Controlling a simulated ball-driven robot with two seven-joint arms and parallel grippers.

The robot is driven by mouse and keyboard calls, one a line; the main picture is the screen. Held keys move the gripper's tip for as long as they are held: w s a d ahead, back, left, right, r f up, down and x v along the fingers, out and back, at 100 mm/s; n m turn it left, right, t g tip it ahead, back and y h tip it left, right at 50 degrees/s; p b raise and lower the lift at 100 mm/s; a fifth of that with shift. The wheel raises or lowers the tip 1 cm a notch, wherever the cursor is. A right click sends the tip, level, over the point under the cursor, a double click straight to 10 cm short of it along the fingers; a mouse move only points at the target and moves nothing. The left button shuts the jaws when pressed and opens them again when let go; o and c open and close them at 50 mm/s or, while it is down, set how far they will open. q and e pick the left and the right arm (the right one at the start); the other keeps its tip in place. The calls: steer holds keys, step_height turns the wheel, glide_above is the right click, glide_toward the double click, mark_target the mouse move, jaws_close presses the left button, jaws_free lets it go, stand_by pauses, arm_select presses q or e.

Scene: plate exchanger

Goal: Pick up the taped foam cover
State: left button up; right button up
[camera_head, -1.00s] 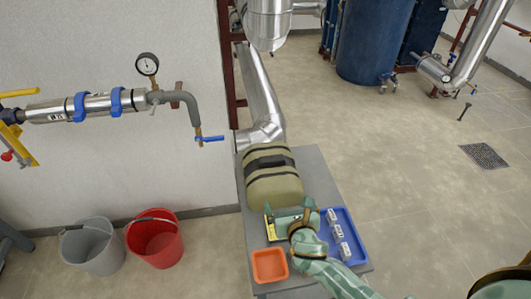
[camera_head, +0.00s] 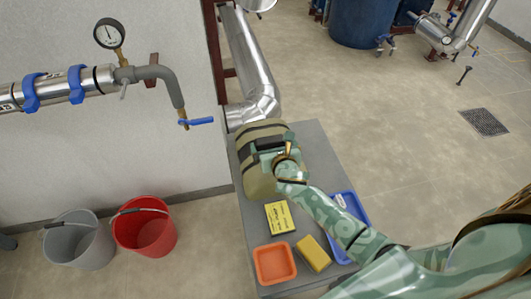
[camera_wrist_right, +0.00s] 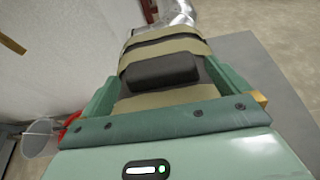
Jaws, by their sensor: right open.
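The taped foam cover (camera_head: 257,186) is an olive-khaki block with dark bands, lying on the grey table against the wall side. In the right wrist view the cover (camera_wrist_right: 165,98) fills the middle, with a dark raised handle-like block on top. My right gripper (camera_head: 264,157) is over the cover in the head view and hides part of its top. In the right wrist view my right gripper (camera_wrist_right: 162,73) is open, one finger on each side of the dark block. I cannot tell whether the fingers touch the cover. My left gripper is not in view.
On the grey table (camera_head: 312,150) are a yellow label box (camera_head: 280,217), an orange tray (camera_head: 274,264), a yellow sponge-like block (camera_head: 314,253) and a blue tray (camera_head: 358,208). A silver pipe (camera_head: 252,65) stands behind the cover. Red (camera_head: 145,228) and grey (camera_head: 80,243) buckets stand left on the floor.

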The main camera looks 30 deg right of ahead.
mark_target(270, 140)
steer(key=b+x, duration=0.2)
steer(key=x, duration=0.2)
steer(key=shift+w+f+b, duration=0.15)
steer(key=shift+w+b, duration=0.1)
steer(key=shift+b, duration=0.15)
steer(key=shift+w+d+f, duration=0.1)
steer(key=shift+w, duration=0.25)
steer(key=shift+r, duration=0.25)
steer(key=c, duration=1.1)
steer(key=shift+o, duration=0.2)
steer(key=shift+w, duration=0.1)
